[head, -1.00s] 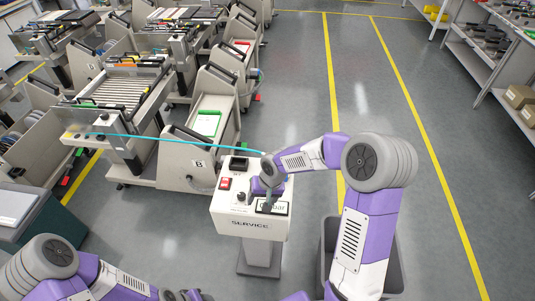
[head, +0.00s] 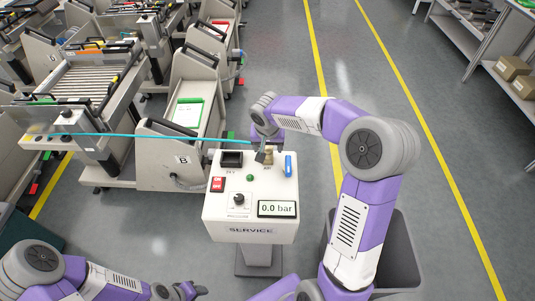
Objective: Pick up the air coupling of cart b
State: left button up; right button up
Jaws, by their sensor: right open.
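Cart B (head: 182,160) stands left of the service post (head: 250,215). A cyan air hose (head: 160,136) runs from the cart's left side to the post's back edge. The hose end, where the coupling would be, is at my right gripper and partly hidden by it; I cannot make out the coupling clearly. A brass fitting (head: 269,156) stands on the post's top beside the fingers. My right gripper (head: 263,148) is open at the hose end; I cannot tell whether it touches it. My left gripper (head: 190,290) is low at the bottom edge, away from the post.
A grey bin (head: 401,245) stands right of the post, behind my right arm. The aisle floor on the right is clear.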

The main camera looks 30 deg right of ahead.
aim_at(268, 147)
jog(key=shift+x, duration=1.15)
jog(key=shift+r, duration=0.1)
grip_shut()
notch_tip(268, 147, up, 10)
jog(key=p, duration=0.3)
notch_tip(268, 147, up, 3)
jog(key=p, duration=0.2)
jog(key=shift+p, duration=0.3)
